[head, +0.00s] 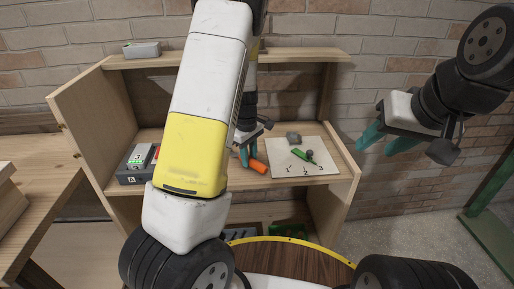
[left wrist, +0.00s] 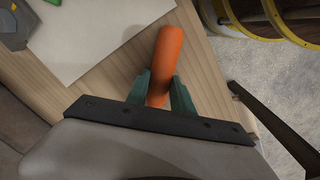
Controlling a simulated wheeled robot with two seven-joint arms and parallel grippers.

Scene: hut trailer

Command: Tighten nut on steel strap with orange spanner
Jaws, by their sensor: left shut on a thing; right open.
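The orange spanner (head: 258,166) shows as a thick orange handle at the front of the shelf board, just left of a white sheet. My left gripper (head: 248,154) is shut on it. In the left wrist view the orange handle (left wrist: 168,55) sits between the teal fingers (left wrist: 161,90), with its far end pointing away from the gripper. The rest of the spanner is hidden. My right gripper (head: 376,141) is open and empty, raised to the right of the shelf. I cannot make out the nut or the steel strap.
The cabinet's right side panel (head: 345,152) is close by.

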